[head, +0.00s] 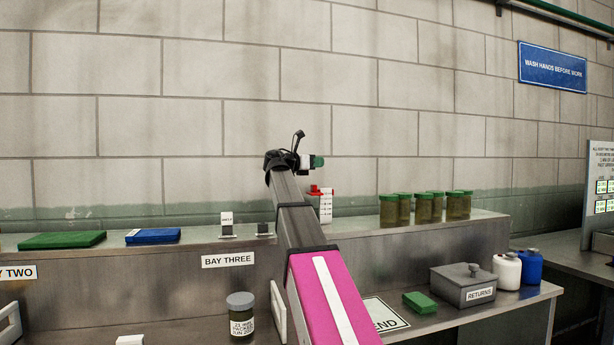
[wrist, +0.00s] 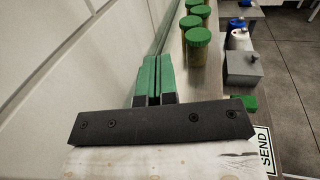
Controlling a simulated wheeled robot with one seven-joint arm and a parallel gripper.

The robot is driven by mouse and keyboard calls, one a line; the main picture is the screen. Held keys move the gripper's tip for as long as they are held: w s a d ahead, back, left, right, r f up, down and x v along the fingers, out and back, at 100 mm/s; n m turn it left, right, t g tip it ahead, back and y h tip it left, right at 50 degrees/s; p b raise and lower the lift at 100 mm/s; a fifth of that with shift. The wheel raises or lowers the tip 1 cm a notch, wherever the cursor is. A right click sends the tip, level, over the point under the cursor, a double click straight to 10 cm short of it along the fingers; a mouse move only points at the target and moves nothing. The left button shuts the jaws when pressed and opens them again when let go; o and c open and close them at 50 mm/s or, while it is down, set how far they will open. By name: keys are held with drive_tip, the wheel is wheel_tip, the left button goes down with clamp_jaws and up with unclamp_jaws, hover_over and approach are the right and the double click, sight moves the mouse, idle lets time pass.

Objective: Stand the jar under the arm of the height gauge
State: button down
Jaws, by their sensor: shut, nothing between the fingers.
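A jar with a grey lid and a white "packed" label (head: 241,318) stands upright on the lower bench at the front, left of my arm. Several green-lidded jars (head: 422,210) stand in a group on the upper shelf, right of my arm; they also show in the wrist view (wrist: 197,47). A white marked upright with a red top (head: 326,206) stands on the shelf partly behind my arm; it may be the height gauge, but its arm is not clear. My gripper (head: 318,161) is raised above the shelf, apart from these things. Its green fingers (wrist: 153,80) are together and empty.
A grey "returns" box (head: 463,287), a green block (head: 420,302), a white bottle (head: 507,270) and a blue bottle (head: 530,267) stand on the lower bench. Green (head: 62,240) and blue (head: 153,236) flat pieces lie on the shelf. A "send" mat (head: 387,318) lies right of my arm.

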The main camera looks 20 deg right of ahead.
drive_tip(key=v, duration=1.9)
drive_tip(key=f, duration=1.5)
drive_tip(key=shift+w+d+f, duration=0.1)
drive_tip(key=shift+d+f, duration=0.1)
drive_tip(key=shift+d, duration=0.1)
drive_tip(key=shift+w+d+r, duration=0.1)
drive_tip(key=shift+w+d, duration=0.05)
drive_tip(key=shift+d, duration=0.25)
drive_tip(key=x, duration=0.9)
drive_tip(key=shift+d, duration=0.25)
drive_tip(key=shift+a, duration=0.1)
